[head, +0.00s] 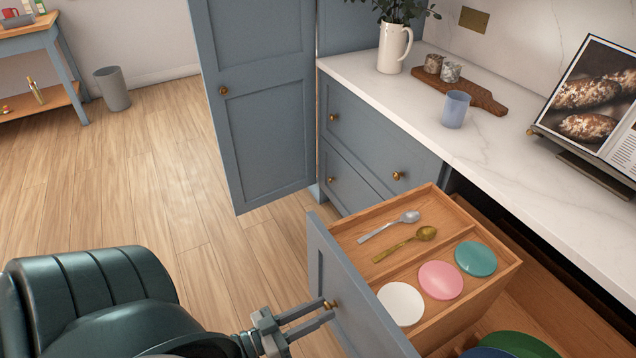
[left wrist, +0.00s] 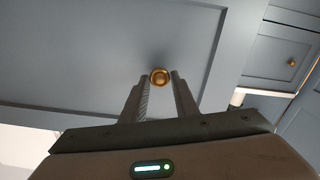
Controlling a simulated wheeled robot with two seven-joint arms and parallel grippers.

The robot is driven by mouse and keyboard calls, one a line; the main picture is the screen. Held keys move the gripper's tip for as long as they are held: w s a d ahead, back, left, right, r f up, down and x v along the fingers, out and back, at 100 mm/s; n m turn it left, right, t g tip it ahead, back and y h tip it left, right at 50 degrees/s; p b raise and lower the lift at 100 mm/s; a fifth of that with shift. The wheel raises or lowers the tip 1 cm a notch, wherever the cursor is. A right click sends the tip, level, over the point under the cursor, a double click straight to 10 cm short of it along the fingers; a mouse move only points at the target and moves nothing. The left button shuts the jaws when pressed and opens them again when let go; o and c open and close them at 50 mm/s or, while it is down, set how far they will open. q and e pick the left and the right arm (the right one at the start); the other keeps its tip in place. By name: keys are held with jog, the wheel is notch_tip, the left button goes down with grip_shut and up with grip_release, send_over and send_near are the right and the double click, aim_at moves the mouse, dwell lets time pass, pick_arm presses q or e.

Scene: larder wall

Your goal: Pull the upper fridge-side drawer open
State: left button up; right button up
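A blue-fronted drawer (head: 352,290) stands pulled out from under the counter in the head view. Its wooden inside holds a silver spoon (head: 390,226), a gold spoon (head: 405,243), and white (head: 401,303), pink (head: 440,280) and teal (head: 476,259) discs. My left gripper (head: 328,307) is at the brass knob on this drawer's front. In the left wrist view, the fingers of my left gripper (left wrist: 160,80) lie on both sides of the knob (left wrist: 160,76) and appear closed against it. My right gripper is out of view. I cannot tell which drawer is called fridge-side.
A tall blue door (head: 262,110) stands at the upper middle, beside closed drawers (head: 365,140) with brass knobs. Green dishes (head: 515,345) show below the open drawer. The counter (head: 490,130) holds a jug, cup, board and book stand.

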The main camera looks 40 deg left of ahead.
pick_arm(q)
jog(key=shift+o, duration=1.4)
jog(key=shift+v, duration=0.9)
jog(key=b+v, duration=0.2)
jog(key=v, duration=1.3)
jog(key=shift+s+b, duration=0.3)
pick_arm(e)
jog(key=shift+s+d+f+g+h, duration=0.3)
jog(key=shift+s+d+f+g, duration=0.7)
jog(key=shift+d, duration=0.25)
pick_arm(q)
jog(key=shift+a, duration=0.1)
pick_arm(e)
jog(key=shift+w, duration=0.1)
pick_arm(q)
jog(key=shift+r, duration=0.2)
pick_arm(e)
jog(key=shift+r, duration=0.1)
